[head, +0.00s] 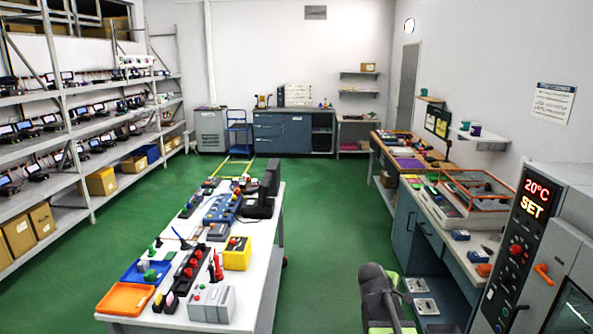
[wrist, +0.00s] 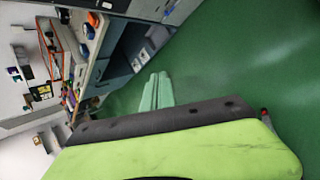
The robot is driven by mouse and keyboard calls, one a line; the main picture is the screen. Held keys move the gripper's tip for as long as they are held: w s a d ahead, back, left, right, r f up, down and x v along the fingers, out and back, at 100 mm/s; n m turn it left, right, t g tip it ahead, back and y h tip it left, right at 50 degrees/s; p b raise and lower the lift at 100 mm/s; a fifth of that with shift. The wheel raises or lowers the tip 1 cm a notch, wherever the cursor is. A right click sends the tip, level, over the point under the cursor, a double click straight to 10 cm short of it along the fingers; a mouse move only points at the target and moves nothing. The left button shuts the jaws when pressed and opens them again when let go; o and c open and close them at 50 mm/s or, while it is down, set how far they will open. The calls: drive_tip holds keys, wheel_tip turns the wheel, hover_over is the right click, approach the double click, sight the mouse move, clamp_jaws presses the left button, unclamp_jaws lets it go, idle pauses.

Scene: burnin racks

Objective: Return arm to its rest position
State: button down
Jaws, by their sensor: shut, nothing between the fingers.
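My gripper (wrist: 159,78) shows in the wrist view as two pale green fingers, side by side and touching, with nothing between them. Behind them are the dark and lime green parts of my own arm. In the head view, a dark and lime green part of my arm stands at the bottom right of centre, over the floor between the white table and the right bench. My fingers cannot be made out there. Beyond the fingers, the wrist view shows green floor (wrist: 215,60) and, tilted sideways, the bench.
A white table (head: 262,262) with trays, coloured parts and a yellow box (head: 237,254) stands left of my arm. A right bench (head: 425,235) and a control cabinet (head: 533,235) stand close on the right. Racks (head: 75,185) line the left. Green floor (head: 325,215) is clear ahead.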

drive_tip(key=s+a+f+m+g+y, duration=0.2)
drive_tip(key=s+a+f+m+y, duration=0.1)
drive_tip(key=s+a+m, duration=0.2)
drive_tip(key=s+a+f+m+g+y, duration=0.2)
drive_tip(key=s+a+m, duration=0.4)
drive_tip(key=s+a, duration=0.3)
drive_tip(key=a+y, duration=0.1)
drive_tip(key=a, duration=0.3)
drive_tip(key=shift+s+f+g+y, duration=0.25)
drive_tip(key=shift+f+g+y, duration=0.05)
drive_tip(key=shift+f, duration=0.1)
drive_tip(key=shift+d, duration=0.1)
drive_tip(key=shift+d, duration=0.1)
